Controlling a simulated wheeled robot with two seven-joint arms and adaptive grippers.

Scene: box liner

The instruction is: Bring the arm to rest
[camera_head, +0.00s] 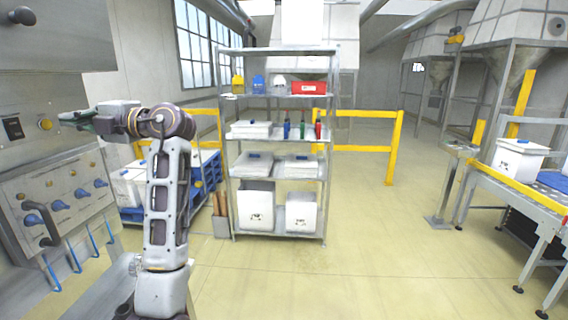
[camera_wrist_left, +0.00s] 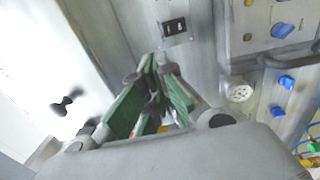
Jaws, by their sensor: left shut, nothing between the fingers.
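My left arm (camera_head: 166,205) stands up at the left of the head view, its forearm bent over to the left. A black switch (camera_wrist_left: 174,27) shows just beyond the tips. My right gripper is not in view.
The control panel (camera_head: 60,165) has blue knobs and a dark handle (camera_head: 42,222). A metal shelf (camera_head: 280,140) with boxes and bottles stands in the middle, with yellow railings (camera_head: 393,148) behind. A roller conveyor (camera_head: 520,190) is at the right.

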